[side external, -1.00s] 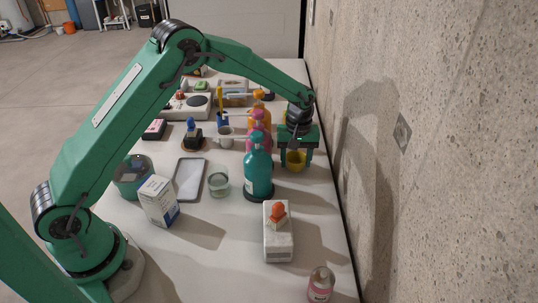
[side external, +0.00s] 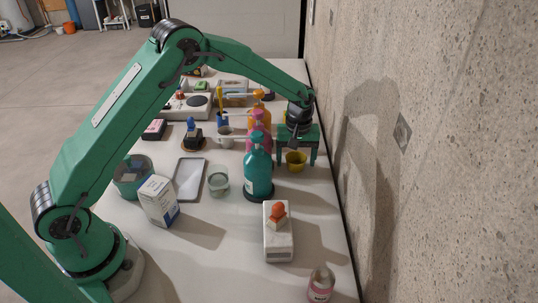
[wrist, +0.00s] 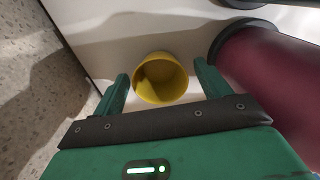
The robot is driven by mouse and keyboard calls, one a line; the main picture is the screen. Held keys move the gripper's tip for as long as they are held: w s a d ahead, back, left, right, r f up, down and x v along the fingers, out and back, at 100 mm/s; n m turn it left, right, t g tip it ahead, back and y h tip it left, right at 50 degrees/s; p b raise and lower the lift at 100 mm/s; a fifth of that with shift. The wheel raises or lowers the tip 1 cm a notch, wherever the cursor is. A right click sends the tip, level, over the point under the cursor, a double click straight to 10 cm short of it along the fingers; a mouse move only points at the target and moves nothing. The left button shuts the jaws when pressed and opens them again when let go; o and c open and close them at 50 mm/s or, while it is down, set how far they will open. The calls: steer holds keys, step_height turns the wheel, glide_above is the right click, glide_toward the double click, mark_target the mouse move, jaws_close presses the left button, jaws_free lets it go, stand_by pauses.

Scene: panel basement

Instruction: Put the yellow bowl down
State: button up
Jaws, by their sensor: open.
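The yellow bowl (side external: 296,162) stands upright on the white table near the wall, below my gripper (side external: 296,158). In the wrist view the yellow bowl (wrist: 161,79) lies between the two green fingers of my gripper (wrist: 160,85), with a gap on each side. The fingers are spread apart and do not touch it. The bowl looks empty inside.
A teal pump bottle (side external: 258,172) and a pink bottle (side external: 257,138) stand close to the left of the bowl. A white box with an orange-topped object (side external: 278,245) is nearer the camera. The concrete wall (side external: 420,150) rises close on the right.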

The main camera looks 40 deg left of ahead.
step_height(320, 180, up, 12)
stand_by(0.6)
stand_by(0.5)
